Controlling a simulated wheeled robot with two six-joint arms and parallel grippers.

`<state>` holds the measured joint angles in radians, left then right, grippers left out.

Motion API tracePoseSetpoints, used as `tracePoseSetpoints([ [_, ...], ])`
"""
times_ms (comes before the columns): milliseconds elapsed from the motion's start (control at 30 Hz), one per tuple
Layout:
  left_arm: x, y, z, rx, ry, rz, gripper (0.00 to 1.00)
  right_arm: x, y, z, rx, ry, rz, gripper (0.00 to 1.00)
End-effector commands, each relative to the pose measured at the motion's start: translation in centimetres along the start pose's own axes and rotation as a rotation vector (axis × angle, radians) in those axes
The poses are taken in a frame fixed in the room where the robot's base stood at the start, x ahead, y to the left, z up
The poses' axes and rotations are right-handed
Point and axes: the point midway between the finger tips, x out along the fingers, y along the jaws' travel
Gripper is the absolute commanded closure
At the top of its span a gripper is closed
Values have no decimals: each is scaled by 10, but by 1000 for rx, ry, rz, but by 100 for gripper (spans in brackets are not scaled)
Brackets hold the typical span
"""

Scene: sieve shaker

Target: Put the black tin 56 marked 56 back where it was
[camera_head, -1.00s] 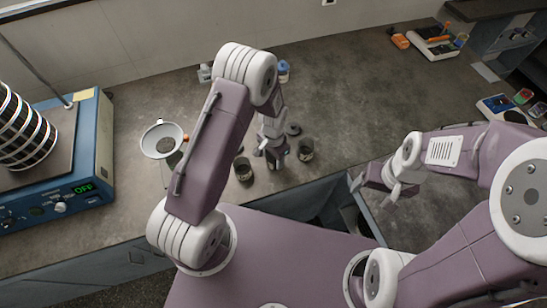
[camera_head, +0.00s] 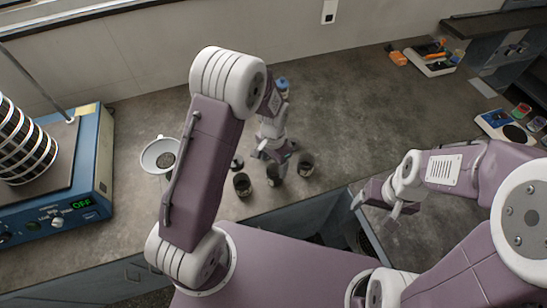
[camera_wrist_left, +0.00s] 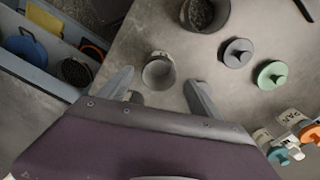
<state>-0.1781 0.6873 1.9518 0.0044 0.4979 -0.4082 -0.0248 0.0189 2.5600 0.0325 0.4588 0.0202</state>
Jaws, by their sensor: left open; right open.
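Three dark tins stand in a row near the front edge of the bench: a left tin (camera_head: 242,185), a middle tin (camera_head: 273,176) and a right tin (camera_head: 306,165). No number is legible, so I cannot tell which is marked 56. My left gripper (camera_head: 274,155) is open, just above the middle tin. In the left wrist view, my open left gripper (camera_wrist_left: 160,92) has an empty-looking grey tin (camera_wrist_left: 158,72) beyond and between its fingertips, apart from them. A larger-looking tin with dark grains (camera_wrist_left: 205,12) stands farther up. My right gripper (camera_head: 385,198) is open and empty at the right.
Grey (camera_wrist_left: 238,52) and green (camera_wrist_left: 272,74) lids lie on the bench. An open drawer (camera_wrist_left: 40,55) holds coloured items and a dark-filled round container (camera_wrist_left: 76,72).

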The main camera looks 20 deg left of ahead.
Motion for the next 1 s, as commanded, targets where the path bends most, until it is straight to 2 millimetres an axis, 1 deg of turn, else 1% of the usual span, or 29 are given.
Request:
tracePoseSetpoints([
  [33, -11, -1, -1, 0, 4, -2, 26, 1, 0, 0, 0, 0, 0, 23],
  [100, -24, 0, -1, 0, 4, -2, 26, 1, 0, 0, 0, 0, 0, 23],
  [200, -37, 0, -1, 0, 2, -1, 26, 2, 0, 0, 0, 0, 0, 23],
  [300, -44, 0, 0, 0, 0, 0, 26, 2, 0, 0, 0, 0, 0, 23],
  [400, -46, 0, 0, -1, -1, 0, 26, 2, 0, 0, 0, 0, 0, 23],
  [467, -50, 0, 5, -23, 4, -1, 26, 2, 0, 0, 0, 0, 0, 23],
  [567, -70, 1, 38, -173, 31, -7, 26, 1, 0, 0, 0, 0, 0, 23],
  [600, -78, 4, 58, -257, 45, -10, 26, 1, 0, 0, 0, 0, 0, 23],
  [633, -84, 6, 71, -319, 55, -11, 26, 2, 0, 0, 0, 0, 0, 23],
  [700, -91, 12, 100, -447, 77, -13, 26, 2, 0, 0, 0, 0, 0, 23],
  [800, -95, 21, 127, -568, 97, -15, 26, 2, 0, 0, 0, 0, 0, 23],
  [900, -96, 24, 136, -610, 103, -15, 26, 2, 0, 0, 0, 0, 0, 23],
  [1000, -95, 24, 136, -610, 102, -14, 26, 2, 0, 0, 0, 0, 0, 23],
])
